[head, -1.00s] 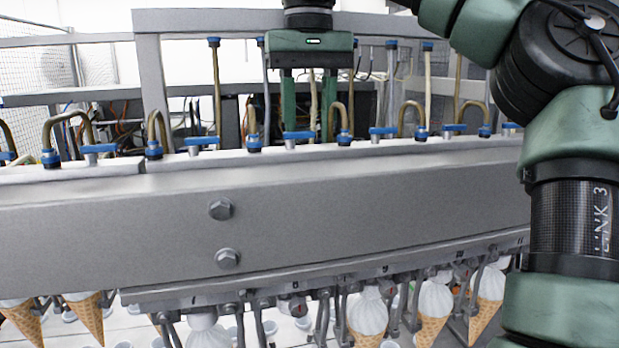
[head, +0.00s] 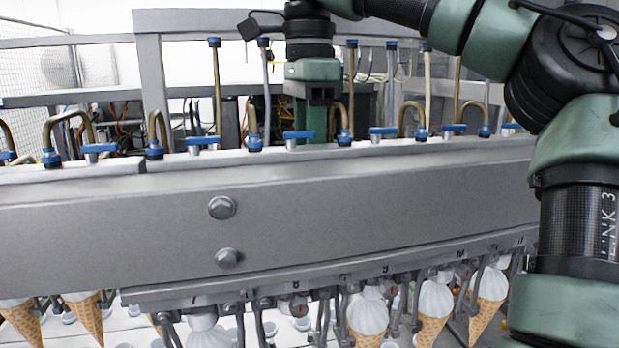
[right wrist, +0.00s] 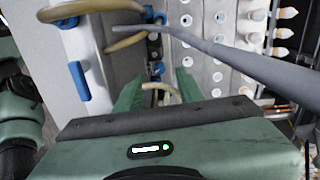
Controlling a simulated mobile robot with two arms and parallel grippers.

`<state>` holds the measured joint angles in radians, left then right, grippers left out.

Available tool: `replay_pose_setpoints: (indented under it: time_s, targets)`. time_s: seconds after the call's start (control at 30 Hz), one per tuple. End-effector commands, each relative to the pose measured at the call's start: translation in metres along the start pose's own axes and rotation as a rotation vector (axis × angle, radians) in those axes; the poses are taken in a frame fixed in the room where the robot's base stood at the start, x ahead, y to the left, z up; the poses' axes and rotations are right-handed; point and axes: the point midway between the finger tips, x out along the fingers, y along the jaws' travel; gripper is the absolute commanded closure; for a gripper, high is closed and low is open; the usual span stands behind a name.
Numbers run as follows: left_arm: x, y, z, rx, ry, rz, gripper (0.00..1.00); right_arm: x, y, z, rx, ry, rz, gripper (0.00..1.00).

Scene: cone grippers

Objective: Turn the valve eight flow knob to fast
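Blue T-shaped flow knobs line the top of the grey beam. The one above the label 8 (head: 296,285), which I take as the valve eight knob (head: 298,135), lies crosswise, roughly along the beam. My right gripper (head: 312,130) points down just behind this knob, its fingers lined up one behind the other in the head view. In the right wrist view its two green fingers (right wrist: 158,82) stand apart, with a tan hose and a blue fitting showing between or beyond them. Whether they touch the knob cannot be told. My left gripper is not in view.
Bent brass pipes (head: 410,112) with blue fittings rise beside the knobs. A neighbouring blue knob (head: 383,132) is to the right, another (head: 202,142) to the left. Ice cream cones (head: 435,310) hang below the beam. A grey bar (right wrist: 230,62) crosses the wrist view.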

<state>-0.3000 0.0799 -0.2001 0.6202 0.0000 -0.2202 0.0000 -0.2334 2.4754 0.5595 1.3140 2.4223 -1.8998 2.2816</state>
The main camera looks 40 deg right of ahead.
Motion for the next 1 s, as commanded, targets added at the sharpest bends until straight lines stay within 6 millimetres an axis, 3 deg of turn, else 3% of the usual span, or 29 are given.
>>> replay_pose_setpoints:
  time_s: [0.1, 0.3, 0.6, 0.63, 0.77, 1.0]
  targets:
    - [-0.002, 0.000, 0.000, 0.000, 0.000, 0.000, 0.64, 0.019, 0.001, 0.000, -0.003, -0.001, 0.003, 0.62]
    - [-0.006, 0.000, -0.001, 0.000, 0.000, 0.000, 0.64, 0.038, 0.000, -0.001, -0.001, -0.001, 0.001, 0.62]
    - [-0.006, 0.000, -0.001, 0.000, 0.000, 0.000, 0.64, 0.042, 0.000, 0.000, -0.001, -0.001, 0.000, 0.62]
    - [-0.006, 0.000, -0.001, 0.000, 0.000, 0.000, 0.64, 0.042, 0.000, 0.000, -0.001, -0.001, 0.000, 0.65]
    - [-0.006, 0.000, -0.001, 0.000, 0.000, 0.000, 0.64, 0.042, 0.000, 0.000, -0.001, -0.001, 0.000, 1.00]
    - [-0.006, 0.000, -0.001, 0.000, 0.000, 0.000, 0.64, 0.042, 0.000, 0.000, -0.046, 0.001, 0.000, 1.00]
